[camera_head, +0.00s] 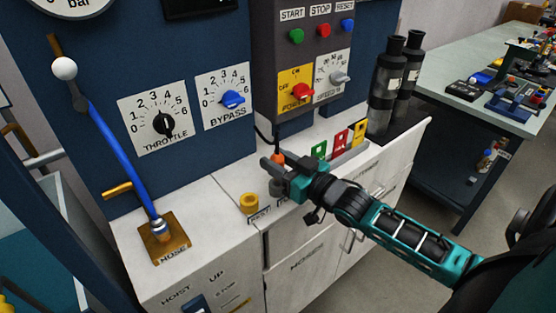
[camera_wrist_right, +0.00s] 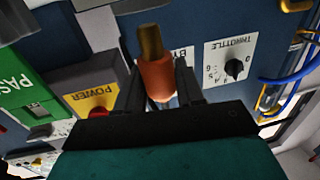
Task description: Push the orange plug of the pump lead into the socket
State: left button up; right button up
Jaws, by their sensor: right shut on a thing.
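The orange plug (camera_head: 278,158) is between the fingers of my right gripper (camera_head: 272,163), which is shut on it above the white counter. In the right wrist view the orange plug (camera_wrist_right: 157,80) shows a brass-coloured tip and sits between the dark fingers. A thin black lead runs up from near the plug towards the control box. A yellow round fitting (camera_head: 249,203) stands on the counter, left of and nearer than the gripper. A grey round fitting (camera_head: 275,187) shows just below the gripper, partly hidden by it. I cannot tell which fitting is the socket. My left gripper is not in view.
A blue hose (camera_head: 118,150) runs down to the brass hose plate (camera_head: 165,247) at left. The control box (camera_head: 305,60) stands behind the gripper. Green, red and yellow tags (camera_head: 340,138) and dark cylinders (camera_head: 387,85) stand at right. The counter's front left is mostly clear.

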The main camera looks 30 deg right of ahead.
dwell(0.5)
jog(key=shift+p, duration=0.55)
dwell(0.6)
jog(key=shift+f+b, duration=1.1)
jog(key=shift+f, duration=0.95)
jog(key=o, duration=1.1)
jog(key=shift+s+d, duration=0.1)
jog(key=shift+s, duration=0.45)
jog(key=p+v, duration=0.1)
jog(key=v, duration=1)
jog(key=shift+s+d+r, duration=0.1)
jog(key=shift+s+d, duration=0.05)
jog(key=shift+s, duration=0.25)
